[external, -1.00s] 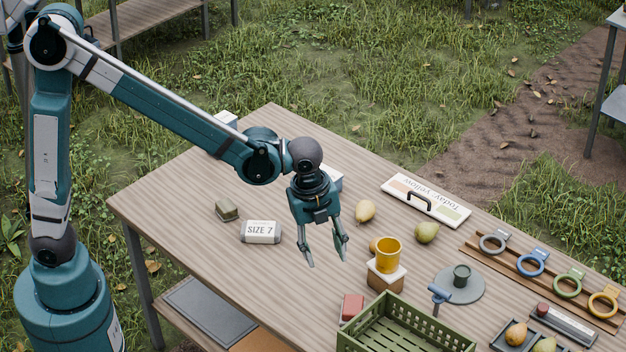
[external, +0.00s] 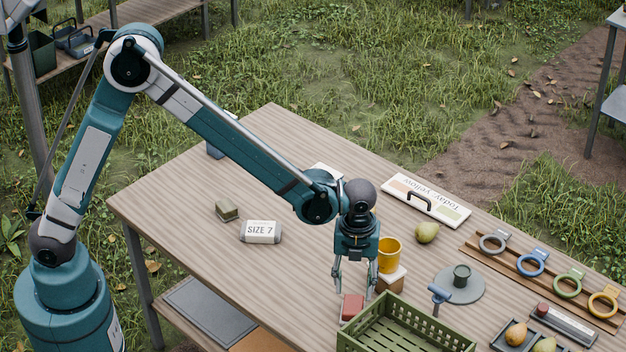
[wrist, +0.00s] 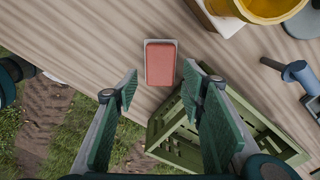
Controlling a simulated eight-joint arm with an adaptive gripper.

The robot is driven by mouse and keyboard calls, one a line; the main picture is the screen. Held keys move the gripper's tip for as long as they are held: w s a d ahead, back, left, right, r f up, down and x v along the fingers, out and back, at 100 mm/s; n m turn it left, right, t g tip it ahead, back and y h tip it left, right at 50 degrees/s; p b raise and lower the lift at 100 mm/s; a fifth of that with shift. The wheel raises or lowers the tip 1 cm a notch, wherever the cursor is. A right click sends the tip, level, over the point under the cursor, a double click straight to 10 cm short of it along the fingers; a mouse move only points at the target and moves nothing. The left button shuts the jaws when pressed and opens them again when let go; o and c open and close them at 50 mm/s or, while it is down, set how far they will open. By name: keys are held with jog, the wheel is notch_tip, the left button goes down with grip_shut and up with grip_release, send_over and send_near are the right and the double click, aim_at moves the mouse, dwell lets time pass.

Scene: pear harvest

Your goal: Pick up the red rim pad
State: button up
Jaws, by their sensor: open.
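The red rim pad (external: 351,307) is a small red block on a pale base, lying on the wooden table just left of the green crate. In the wrist view the red pad (wrist: 160,64) lies flat beyond my fingertips, roughly centred between them. My gripper (external: 354,288) is open and empty, pointing down above and behind the pad. In the wrist view my gripper (wrist: 163,82) shows its two green-padded fingers spread apart. Nothing hides the pad's top in the wrist view.
The green crate (external: 345,343) stands close beside the pad. A yellow cup (external: 389,252) on a block is to the right of my gripper. A blue-handled tool (external: 439,295) and a grey disc (external: 472,291) lie further right. The table's front edge is near.

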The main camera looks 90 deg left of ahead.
aim_at(353, 304)
jog(key=shift+f, duration=0.15)
jog(key=shift+f, duration=1.15)
jog(key=shift+f, duration=0.15)
jog(key=shift+f+b, duration=0.65)
jog(key=shift+f, duration=1.85)
jog(key=c, duration=0.7)
jog(key=shift+o, duration=0.2)
jog(key=shift+r, duration=0.15)
notch_tip(353, 304, up, 18)
jog(key=p, duration=0.2)
